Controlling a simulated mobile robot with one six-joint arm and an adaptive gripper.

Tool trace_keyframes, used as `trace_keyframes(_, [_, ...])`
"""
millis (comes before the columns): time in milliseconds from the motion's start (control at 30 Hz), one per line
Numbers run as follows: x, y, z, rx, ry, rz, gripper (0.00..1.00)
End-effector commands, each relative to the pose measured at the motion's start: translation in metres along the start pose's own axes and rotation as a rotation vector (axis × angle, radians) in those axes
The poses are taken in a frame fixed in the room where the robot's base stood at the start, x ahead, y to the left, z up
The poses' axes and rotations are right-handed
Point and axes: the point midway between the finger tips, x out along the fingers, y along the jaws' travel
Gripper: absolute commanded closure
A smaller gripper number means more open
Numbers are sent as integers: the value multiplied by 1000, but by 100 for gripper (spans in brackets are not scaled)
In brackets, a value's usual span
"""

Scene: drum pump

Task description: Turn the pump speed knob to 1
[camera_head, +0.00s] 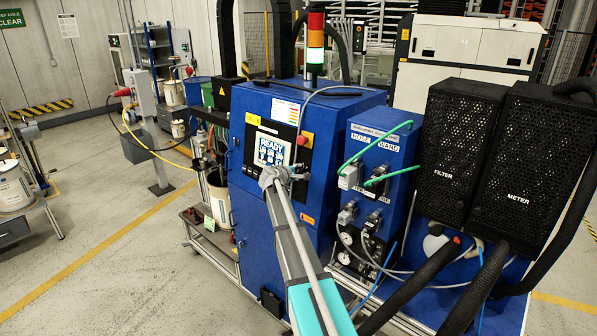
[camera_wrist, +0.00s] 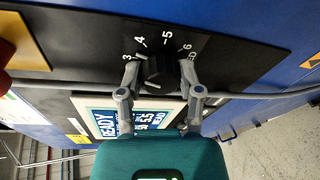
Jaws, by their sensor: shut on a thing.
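The black pump speed knob (camera_wrist: 160,72) is at the upper middle of the wrist view, on a black panel with a numbered dial (camera_wrist: 165,42). White numbers 3, 4, 5 and 6 show along the far side of the knob; a 1 cannot be made out. My gripper (camera_wrist: 159,78) has its grey fingers on both sides of the knob, shut on it. Which number the knob points to cannot be told. In the head view my gripper (camera_head: 272,178) is at the front panel of the blue cabinet (camera_head: 245,215), and the knob is hidden there.
A lit READY screen (camera_head: 272,150) is close to my gripper; it also shows in the wrist view (camera_wrist: 100,120). A grey cable (camera_wrist: 60,88) crosses beside the knob. A blue box with hose connectors (camera_head: 385,150) and black FILTER and METER housings (camera_head: 515,150) stand at the right.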

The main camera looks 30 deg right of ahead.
Motion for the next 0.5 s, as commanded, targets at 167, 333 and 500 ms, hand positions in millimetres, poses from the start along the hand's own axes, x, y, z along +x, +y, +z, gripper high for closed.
trace_keyframes(167, [0,1,-1,-162,-14,-31,100])
trace_keyframes(333, [0,1,-1,-322,-27,-59,100])
trace_keyframes(500, [0,0,-1,-480,-40,-87,100])
